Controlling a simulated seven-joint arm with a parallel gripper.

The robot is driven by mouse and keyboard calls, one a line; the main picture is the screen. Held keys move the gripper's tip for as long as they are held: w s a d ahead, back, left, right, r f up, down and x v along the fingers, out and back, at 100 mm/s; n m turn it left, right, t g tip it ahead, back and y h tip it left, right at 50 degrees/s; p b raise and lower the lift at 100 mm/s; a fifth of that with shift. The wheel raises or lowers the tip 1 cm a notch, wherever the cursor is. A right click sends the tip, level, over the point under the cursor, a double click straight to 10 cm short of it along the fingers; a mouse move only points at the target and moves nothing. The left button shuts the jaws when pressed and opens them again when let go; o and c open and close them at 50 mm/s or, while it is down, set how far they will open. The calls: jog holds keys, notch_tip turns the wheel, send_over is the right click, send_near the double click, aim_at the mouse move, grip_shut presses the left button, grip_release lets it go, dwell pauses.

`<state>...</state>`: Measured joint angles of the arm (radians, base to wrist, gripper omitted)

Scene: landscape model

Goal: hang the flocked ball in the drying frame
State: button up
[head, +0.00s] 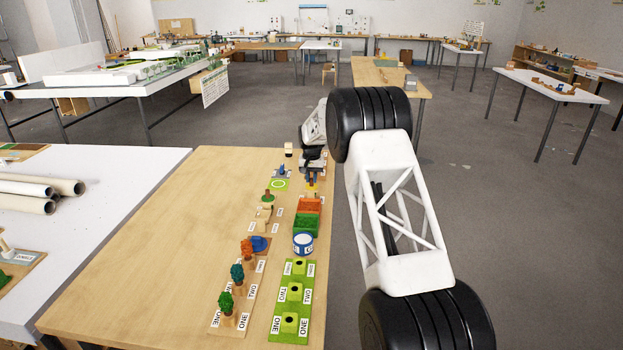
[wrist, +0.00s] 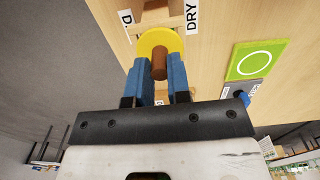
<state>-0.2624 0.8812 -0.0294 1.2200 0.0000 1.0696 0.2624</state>
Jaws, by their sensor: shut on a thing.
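My gripper (wrist: 160,85) has blue fingers shut on a brown peg in the wrist view. A yellow round piece (wrist: 150,42), which I take for the flocked ball, is at the peg's far end. In the head view my gripper (head: 312,178) is at the right side of the table, with a bit of yellow (head: 312,186) below it. A wooden piece (wrist: 160,14) between labels, one reading DRY, lies just beyond the yellow piece; I take it for the drying frame. It is cut off by the picture edge. I cannot tell whether the two touch.
Orange and green trays (head: 308,218), a white and blue pot (head: 303,243), a green numbered strip (head: 292,300) and model trees (head: 237,272) are nearer. The table's left part is clear.

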jog(key=o, duration=0.8)
jog(key=shift+o, duration=0.2)
jog(key=shift+r, duration=0.1)
jog(key=shift+r, duration=3.35)
jog(key=shift+r, duration=0.15)
